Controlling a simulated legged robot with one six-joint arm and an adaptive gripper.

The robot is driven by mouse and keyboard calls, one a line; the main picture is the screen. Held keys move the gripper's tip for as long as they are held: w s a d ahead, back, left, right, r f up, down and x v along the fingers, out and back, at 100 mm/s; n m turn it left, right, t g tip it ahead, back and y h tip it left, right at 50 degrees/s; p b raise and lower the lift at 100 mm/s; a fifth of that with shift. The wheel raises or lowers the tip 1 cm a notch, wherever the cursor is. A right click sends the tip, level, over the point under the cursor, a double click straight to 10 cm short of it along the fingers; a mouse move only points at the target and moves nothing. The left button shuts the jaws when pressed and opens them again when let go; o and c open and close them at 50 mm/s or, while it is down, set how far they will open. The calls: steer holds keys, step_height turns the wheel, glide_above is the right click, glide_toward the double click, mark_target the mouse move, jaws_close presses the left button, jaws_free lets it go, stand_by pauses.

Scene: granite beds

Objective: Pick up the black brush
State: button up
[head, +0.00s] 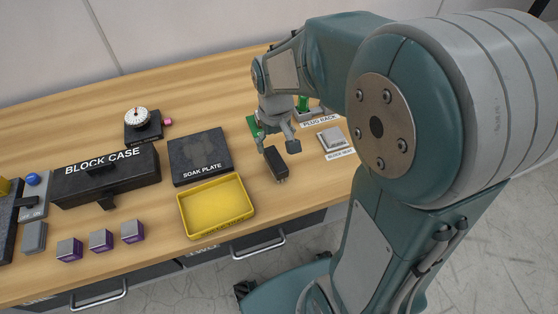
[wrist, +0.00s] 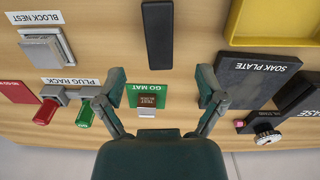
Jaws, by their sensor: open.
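The black brush (head: 275,164) lies on the wooden bench to the right of the yellow tray in the head view. It also shows in the wrist view as a dark elongated block (wrist: 158,36) at the top centre. My gripper (head: 279,149) hangs over the bench just behind the brush in the head view, with its fingers apart. In the wrist view my gripper (wrist: 158,95) is open and empty, and the brush lies beyond the fingertips, not between them.
The yellow tray (head: 183,219) and soak plate (head: 187,171) lie left of the brush. A green go mat (wrist: 133,97) with a small block lies below my gripper. The plug rack (wrist: 67,93) and block nest (wrist: 70,50) stand nearby. Bare wood surrounds the brush.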

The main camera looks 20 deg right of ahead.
mark_target(275, 159)
step_height(275, 159, down, 4)
steer(key=shift+a+f, duration=0.15)
steer(key=shift+f, duration=0.1)
steer(key=f, duration=0.5)
steer(key=shift+w, duration=0.25)
jaws_close()
